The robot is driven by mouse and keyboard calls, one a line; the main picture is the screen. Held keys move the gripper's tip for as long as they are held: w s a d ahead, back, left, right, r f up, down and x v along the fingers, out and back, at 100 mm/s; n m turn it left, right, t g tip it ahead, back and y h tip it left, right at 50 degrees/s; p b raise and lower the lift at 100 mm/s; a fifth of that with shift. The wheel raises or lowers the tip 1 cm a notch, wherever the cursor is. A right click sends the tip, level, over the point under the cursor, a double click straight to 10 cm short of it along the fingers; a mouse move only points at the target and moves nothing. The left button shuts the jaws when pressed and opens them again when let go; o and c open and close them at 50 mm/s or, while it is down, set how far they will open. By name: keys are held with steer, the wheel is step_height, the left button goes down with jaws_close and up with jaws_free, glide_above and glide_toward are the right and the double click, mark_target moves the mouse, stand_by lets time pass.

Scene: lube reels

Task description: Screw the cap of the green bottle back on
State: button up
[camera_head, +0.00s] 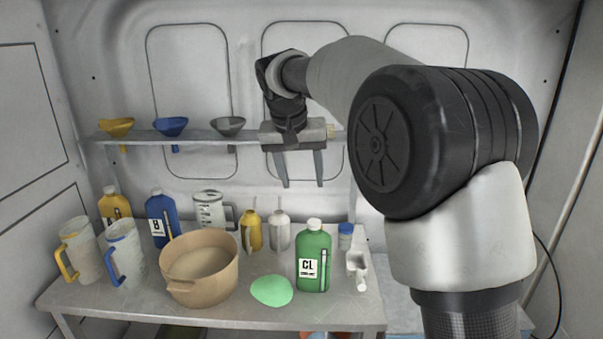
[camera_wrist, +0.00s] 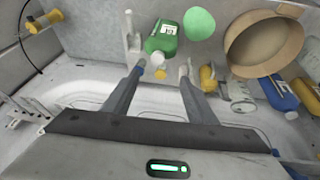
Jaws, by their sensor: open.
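The green bottle (camera_head: 313,262), with a "CL" label, stands upright near the front right of the table. A pale cap (camera_head: 314,224) sits on top of its neck; I cannot tell whether it is threaded on. My gripper (camera_head: 301,184) is open and empty, fingers pointing down, above the table and apart from the bottle. In the wrist view the green bottle (camera_wrist: 161,40) and its pale cap (camera_wrist: 160,74) show beyond and between the fingers of my gripper (camera_wrist: 161,72).
A tan pot (camera_head: 199,290) and a light green lump (camera_head: 271,291) are left of the bottle. A white scoop (camera_head: 358,268) and a blue-lidded jar (camera_head: 345,236) are at right. Several bottles and jugs stand behind and left. A shelf (camera_head: 200,138) holds funnels.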

mark_target(311, 223)
steer(key=w+f+m, duration=0.1)
steer(key=f, duration=0.4)
steer(key=w+d+f+m, duration=0.1)
steer(key=w+f, duration=0.1)
steer(key=f, duration=0.3)
steer(key=w+d+f+m+p, duration=0.1)
steer(key=w+f, duration=0.1)
steer(key=f, duration=0.3)
steer(key=shift+w+d+m, duration=0.25)
steer(key=shift+m, duration=0.05)
steer(key=c, duration=1.1)
steer(key=m, duration=0.1)
steer(key=m+h+p, duration=0.1)
steer(key=m, duration=0.1)
steer(key=shift+w+a+g, duration=0.2)
steer(key=shift+a+g, duration=0.1)
steer(key=shift+a, duration=0.1)
steer(key=shift+f+m+g+h, duration=0.1)
steer(key=shift+m+g+h, duration=0.2)
steer(key=shift+m, duration=0.8)
